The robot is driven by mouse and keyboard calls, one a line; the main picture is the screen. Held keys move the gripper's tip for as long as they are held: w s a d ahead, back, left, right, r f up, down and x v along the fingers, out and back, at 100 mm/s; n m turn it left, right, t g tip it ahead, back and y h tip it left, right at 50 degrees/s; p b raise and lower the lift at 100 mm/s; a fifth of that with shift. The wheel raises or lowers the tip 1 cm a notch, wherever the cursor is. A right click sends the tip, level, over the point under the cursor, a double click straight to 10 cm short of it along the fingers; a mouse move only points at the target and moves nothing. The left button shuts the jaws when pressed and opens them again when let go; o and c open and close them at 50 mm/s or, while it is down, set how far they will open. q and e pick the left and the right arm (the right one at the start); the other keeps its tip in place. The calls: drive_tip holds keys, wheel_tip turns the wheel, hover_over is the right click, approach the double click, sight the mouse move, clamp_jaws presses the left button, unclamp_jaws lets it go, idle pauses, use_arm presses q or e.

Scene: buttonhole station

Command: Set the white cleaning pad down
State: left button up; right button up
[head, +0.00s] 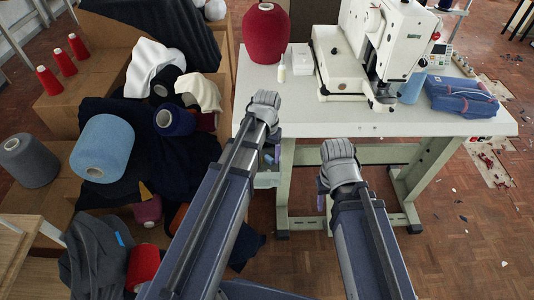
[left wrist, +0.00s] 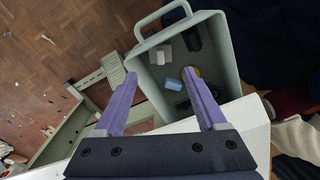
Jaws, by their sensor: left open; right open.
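My left gripper (head: 271,156) hangs at the front left edge of the white table, its purple fingers mostly hidden behind the wrist. In the left wrist view it (left wrist: 161,78) is open, with nothing between the fingers. Beyond the fingertips is a grey bin (left wrist: 228,70) with a loop handle. A small white piece (left wrist: 163,54) lies inside it, apart from the fingers; I cannot tell if it is the cleaning pad. A light blue piece (left wrist: 173,84) lies nearby. My right gripper (head: 321,192) is open in front of the table, low and largely hidden by its wrist.
The white table (head: 300,112) carries a white sewing machine (head: 395,45), a red yarn cone (head: 265,35), a small white box (head: 302,60) and folded blue cloth (head: 458,97). Boxes, dark cloth and a light blue cone (head: 102,148) crowd the left. Floor at right is mostly open.

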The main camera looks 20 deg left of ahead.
use_arm(q)
drive_tip(key=s+d+m+y, duration=0.1)
drive_tip(key=s+d+m, duration=0.1)
drive_tip(key=s+d, duration=0.8)
drive_tip(key=s, duration=0.3)
drive_tip(key=shift+s+m, duration=0.15)
drive_tip(key=shift+m, duration=0.15)
drive_tip(key=shift+r, duration=0.1)
